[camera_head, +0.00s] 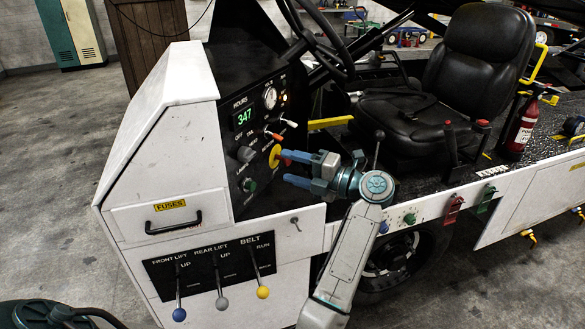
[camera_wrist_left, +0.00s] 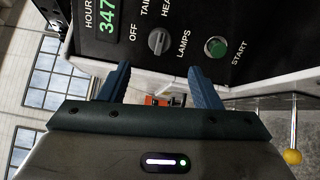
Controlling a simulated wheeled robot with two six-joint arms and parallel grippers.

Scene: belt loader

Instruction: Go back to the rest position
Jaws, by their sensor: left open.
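My left gripper (camera_head: 284,167) is open and empty, its two blue fingers pointing left at the black control panel (camera_head: 236,137) of the belt loader. Its fingers also show spread apart in the left wrist view (camera_wrist_left: 159,72), with nothing between them. In the head view they overlap the area right of the green start button (camera_head: 249,185) and just below the yellow disc (camera_head: 274,156). The wrist view shows the lamps knob (camera_wrist_left: 159,41) and the start button (camera_wrist_left: 215,47) beyond the fingers. I cannot tell whether the fingers touch the panel. My right gripper is not in view.
Levers with blue, grey and yellow (camera_head: 263,292) knobs stand below the fuses drawer (camera_head: 170,219). A steering wheel (camera_head: 318,38) and black seat (camera_head: 415,113) are above and beyond my gripper. A red extinguisher (camera_head: 521,127) stands at the right. Open floor (camera_head: 55,170) lies left.

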